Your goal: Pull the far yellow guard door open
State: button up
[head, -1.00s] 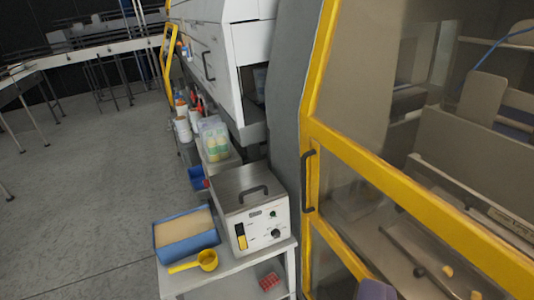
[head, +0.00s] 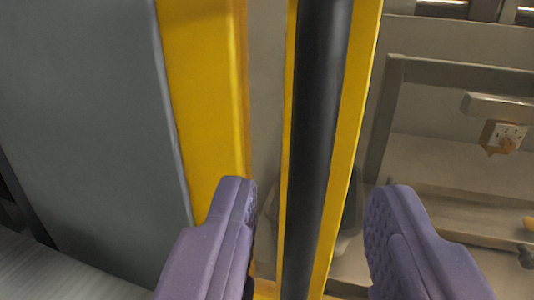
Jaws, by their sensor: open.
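A yellow guard door's upright (head: 358,110) runs top to bottom through the middle of the view. A thick black bar handle (head: 320,110) stands in front of it, nearly vertical and slightly tilted. My gripper (head: 312,195) is open, with one purple finger on each side of the handle. The handle passes between the fingers, and I see space on both sides of it. A second yellow upright (head: 205,90) stands to the left, with a narrow beige-grey gap between the two. I cannot tell whether the door is ajar.
A grey panel (head: 90,120) fills the left side beside the yellow upright. To the right, the machine interior shows a beige frame and ledges, and a small pale block (head: 503,135) with a brown part. A light ribbed surface (head: 50,270) lies at lower left.

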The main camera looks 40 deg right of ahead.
aim_at(311, 177)
jog(key=b+x, duration=0.1)
jog(key=x, duration=0.4)
grip_shut()
